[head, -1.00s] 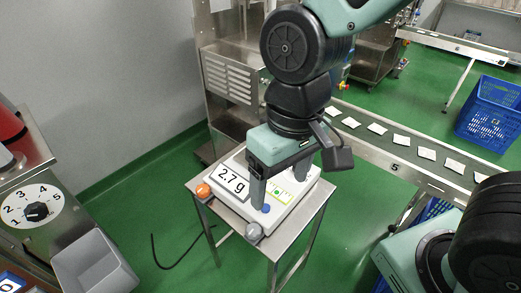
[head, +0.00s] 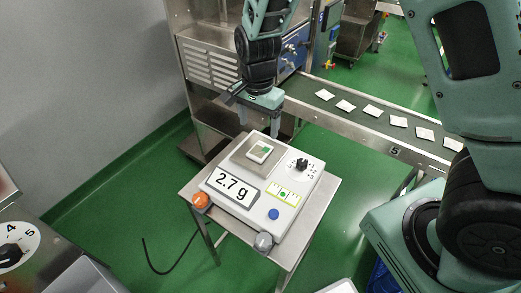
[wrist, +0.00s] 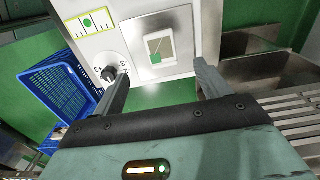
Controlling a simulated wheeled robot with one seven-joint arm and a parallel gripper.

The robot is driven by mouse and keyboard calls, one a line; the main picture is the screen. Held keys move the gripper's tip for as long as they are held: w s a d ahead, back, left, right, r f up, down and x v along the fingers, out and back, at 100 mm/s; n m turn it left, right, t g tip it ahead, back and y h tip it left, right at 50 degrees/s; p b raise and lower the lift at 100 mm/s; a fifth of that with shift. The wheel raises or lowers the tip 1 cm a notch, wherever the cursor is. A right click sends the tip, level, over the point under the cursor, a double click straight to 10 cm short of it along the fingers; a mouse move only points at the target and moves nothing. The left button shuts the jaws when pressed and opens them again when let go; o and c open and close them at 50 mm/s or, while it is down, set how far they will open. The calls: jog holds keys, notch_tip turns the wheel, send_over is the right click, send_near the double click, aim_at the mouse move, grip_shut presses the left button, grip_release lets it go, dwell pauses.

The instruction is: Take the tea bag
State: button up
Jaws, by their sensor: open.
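A white tea bag (head: 260,150) with a green tag lies on the metal pan (head: 245,163) of a white scale (head: 238,208). The scale's display reads 2.7 g. The tea bag also shows in the wrist view (wrist: 160,47), flat on the pan, beyond and between my fingers. My gripper (head: 272,134) is open and empty, above the far side of the scale in the head view. In the wrist view my gripper (wrist: 163,80) has its fingers spread wide, apart from the tea bag.
The scale stands on a small metal table (head: 315,205). An orange button (head: 200,201) and a grey button (head: 264,242) sit at its near edge. A conveyor (head: 345,118) carrying several tea bags runs behind. A blue crate (wrist: 55,88) shows in the wrist view.

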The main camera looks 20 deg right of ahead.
aim_at(259, 151)
notch_tip(259, 151, down, 9)
jog(key=shift+w+f, duration=0.15)
jog(key=shift+f, duration=0.05)
dwell(0.3)
jog(key=shift+d, duration=0.1)
jog(key=c, duration=1.1)
jog(key=shift+c, duration=0.3)
